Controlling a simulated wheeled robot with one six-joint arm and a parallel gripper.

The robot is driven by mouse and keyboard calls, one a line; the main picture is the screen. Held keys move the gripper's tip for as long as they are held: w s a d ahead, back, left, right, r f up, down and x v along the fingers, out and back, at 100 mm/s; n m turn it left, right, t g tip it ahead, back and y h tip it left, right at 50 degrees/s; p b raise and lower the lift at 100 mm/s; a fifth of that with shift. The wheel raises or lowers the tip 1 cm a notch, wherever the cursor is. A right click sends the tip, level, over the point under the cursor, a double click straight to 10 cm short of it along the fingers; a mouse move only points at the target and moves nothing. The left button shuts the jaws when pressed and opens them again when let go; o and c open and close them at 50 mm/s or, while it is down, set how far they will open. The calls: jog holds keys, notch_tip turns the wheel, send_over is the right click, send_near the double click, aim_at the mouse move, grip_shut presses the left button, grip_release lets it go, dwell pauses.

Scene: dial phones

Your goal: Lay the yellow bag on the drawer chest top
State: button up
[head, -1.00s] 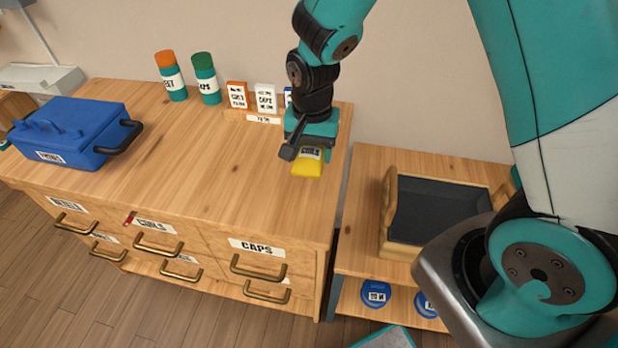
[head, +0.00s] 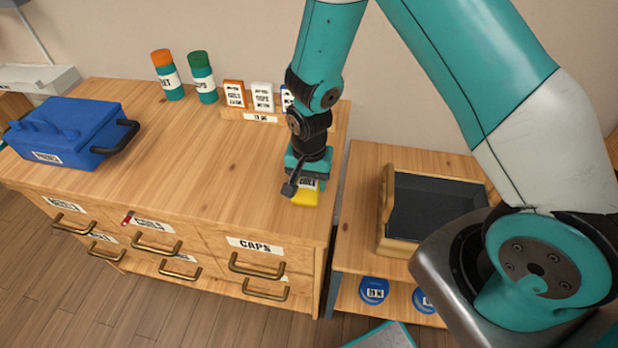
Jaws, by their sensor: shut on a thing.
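The yellow bag (head: 305,197) is a small yellow packet with a dark-lettered label. My gripper (head: 303,187) is shut on it, over the right end of the drawer chest top (head: 215,165). The bag is at or just above the wood; I cannot tell whether it touches. The gripper hides the bag's upper part. The chest top is bare around the bag, and the right edge of the top is close by. The chest front has labelled drawers with brass handles, one marked CAPS (head: 255,245).
A blue toolbox (head: 65,130) stands at the left of the top. Two bottles, orange-capped (head: 167,75) and green-capped (head: 202,77), and a holder of small boxes (head: 262,97) line the back. A lower bench with a dark-lined wooden tray (head: 435,205) stands to the right.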

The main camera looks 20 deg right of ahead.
jog(key=o, duration=0.9)
notch_tip(320, 180, up, 12)
jog(key=s+a+r+n+y, duration=0.1)
jog(key=s+a+r+n, duration=0.1)
jog(key=s+r+n, duration=0.2)
jog(key=s+a+r+n+y, duration=0.1)
jog(key=s+r+n, duration=0.4)
jog(key=s+r, duration=0.2)
jog(key=s+a+r+n+y, duration=0.2)
jog(key=s+r+n, duration=0.3)
jog(key=s, duration=0.3)
jog(key=shift+s+a+r+b, duration=0.2)
jog(key=shift+a+r+b, duration=0.1)
jog(key=shift+r, duration=0.15)
